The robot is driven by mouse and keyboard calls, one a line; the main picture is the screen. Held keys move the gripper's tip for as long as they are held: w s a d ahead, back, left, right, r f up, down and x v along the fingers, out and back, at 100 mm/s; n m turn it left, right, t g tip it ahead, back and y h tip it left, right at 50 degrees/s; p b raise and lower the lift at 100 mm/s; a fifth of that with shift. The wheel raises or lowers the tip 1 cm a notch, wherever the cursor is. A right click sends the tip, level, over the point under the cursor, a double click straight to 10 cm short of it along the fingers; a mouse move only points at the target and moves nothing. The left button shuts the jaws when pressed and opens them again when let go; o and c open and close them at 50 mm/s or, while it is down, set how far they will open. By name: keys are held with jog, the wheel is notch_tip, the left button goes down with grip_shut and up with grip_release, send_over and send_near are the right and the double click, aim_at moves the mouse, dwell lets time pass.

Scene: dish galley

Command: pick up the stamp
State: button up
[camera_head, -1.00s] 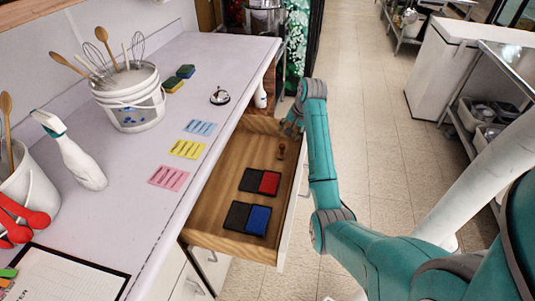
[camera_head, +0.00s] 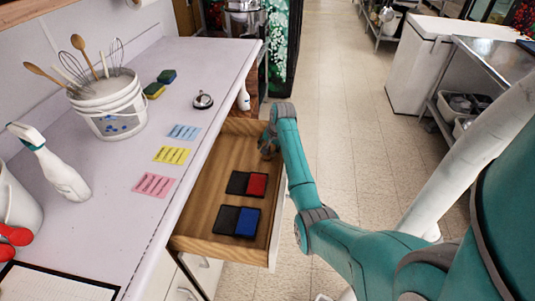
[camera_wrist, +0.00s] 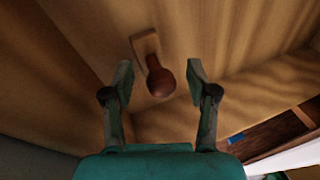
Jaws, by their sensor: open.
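The stamp (camera_wrist: 159,82) has a round brown wooden knob and a small rectangular base, and stands on the drawer floor. In the wrist view it shows between my two fingers, nearer the left one, with a gap on each side. My gripper (camera_wrist: 160,76) is open, with nothing held. In the head view my gripper (camera_head: 268,147) is inside the far end of the open drawer (camera_head: 204,207), and it hides most or all of the stamp. How far the fingertips are above the drawer floor is hard to tell.
In the drawer lie a black-and-red ink pad (camera_head: 247,184) and a black-and-blue ink pad (camera_head: 236,221). The drawer walls are close around my gripper. The counter (camera_head: 190,75) holds a bell (camera_head: 203,100), sticky notes (camera_head: 154,185), a bucket (camera_head: 111,105) and a spray bottle (camera_head: 55,170).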

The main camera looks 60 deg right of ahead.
jog(key=shift+f, duration=0.2)
grip_shut()
notch_tip(320, 180, up, 10)
dwell(0.7)
